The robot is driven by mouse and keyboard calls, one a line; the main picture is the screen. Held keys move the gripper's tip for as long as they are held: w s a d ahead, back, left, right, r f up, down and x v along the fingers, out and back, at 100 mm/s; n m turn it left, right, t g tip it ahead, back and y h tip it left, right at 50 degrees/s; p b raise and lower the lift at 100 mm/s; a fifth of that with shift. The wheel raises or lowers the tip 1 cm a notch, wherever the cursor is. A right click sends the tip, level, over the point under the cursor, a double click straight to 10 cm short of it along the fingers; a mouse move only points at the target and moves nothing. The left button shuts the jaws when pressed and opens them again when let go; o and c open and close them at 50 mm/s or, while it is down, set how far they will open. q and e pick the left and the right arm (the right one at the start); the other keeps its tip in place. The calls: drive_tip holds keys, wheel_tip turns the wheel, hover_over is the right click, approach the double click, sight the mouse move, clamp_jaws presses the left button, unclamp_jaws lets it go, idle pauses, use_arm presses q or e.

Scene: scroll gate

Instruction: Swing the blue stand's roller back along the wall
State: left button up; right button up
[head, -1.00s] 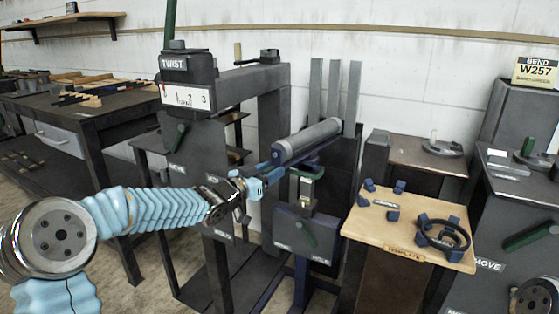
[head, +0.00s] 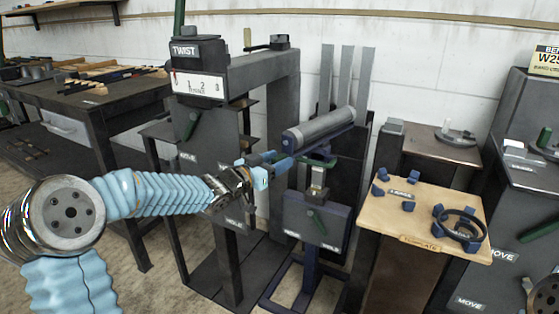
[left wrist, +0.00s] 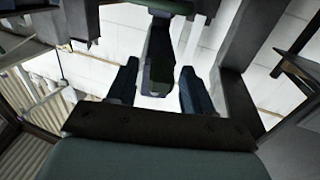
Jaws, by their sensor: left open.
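The blue stand (head: 316,221) is in the middle of the head view, with a dark blue box front and a blue base. Its grey roller (head: 322,127) lies on a blue arm above the box, slanting from near left to far right, its far end near the wall uprights. My left gripper (head: 268,170) is just left of and below the roller's near end. Its two blue fingers are apart. In the left wrist view my left gripper (left wrist: 158,88) is open, with a dark piece with a greenish end (left wrist: 160,66) between the fingers, gaps on both sides. My right gripper is not in view.
The TWIST stand (head: 198,70) rises just left of the gripper. A wooden template board (head: 410,225) with blue blocks and a dark ring stands to the right. Grey uprights (head: 346,85) stand behind the roller against the white wall. A dark workbench (head: 85,100) is at far left.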

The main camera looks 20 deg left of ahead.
use_arm(q)
drive_tip(key=v, duration=1.2)
drive_tip(key=shift+s, duration=0.3)
